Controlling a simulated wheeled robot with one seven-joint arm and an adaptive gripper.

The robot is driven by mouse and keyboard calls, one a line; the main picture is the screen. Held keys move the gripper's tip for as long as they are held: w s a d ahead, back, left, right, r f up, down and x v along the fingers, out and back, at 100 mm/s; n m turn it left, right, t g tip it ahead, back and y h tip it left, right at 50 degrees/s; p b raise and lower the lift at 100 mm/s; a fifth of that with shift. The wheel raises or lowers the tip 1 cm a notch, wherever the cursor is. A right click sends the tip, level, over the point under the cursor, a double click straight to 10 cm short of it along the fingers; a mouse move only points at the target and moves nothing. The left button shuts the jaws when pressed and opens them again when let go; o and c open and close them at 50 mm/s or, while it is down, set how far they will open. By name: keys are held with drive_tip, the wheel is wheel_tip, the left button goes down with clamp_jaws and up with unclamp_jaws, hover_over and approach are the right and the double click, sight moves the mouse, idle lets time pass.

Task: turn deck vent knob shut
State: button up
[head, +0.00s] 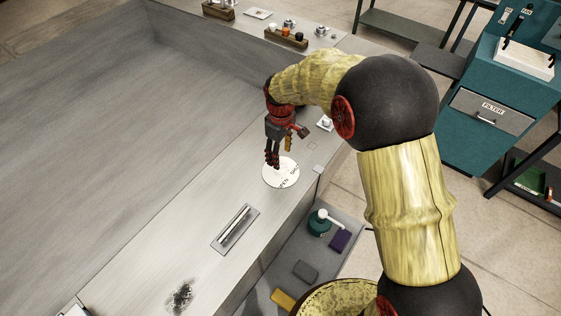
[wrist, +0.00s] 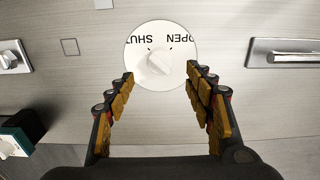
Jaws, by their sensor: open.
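The deck vent knob (wrist: 161,63) is a white grip on a round white plate (wrist: 139,38) lettered SHUT and OPEN. In the wrist view it is near the top middle, beyond and between my spread fingertips, its ridge tilted. My gripper (wrist: 160,75) is open, with nothing between its fingers. In the head view the plate (head: 288,180) lies on the pale deck, and my gripper (head: 272,165) points down over its upper left part. The knob itself is hidden or too small to make out there. I cannot tell whether the fingers touch it.
A recessed handle (head: 235,229) and a dark smudge (head: 180,296) are on the deck nearer the camera. A small white fitting (head: 325,123) is beyond the plate. A grey shelf (head: 318,250) with a green item and blocks is to the right. A teal cabinet (head: 500,90) stands further right.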

wheel_tip(320, 180, up, 5)
drive_tip(key=shift+f, duration=0.1)
idle(0.7)
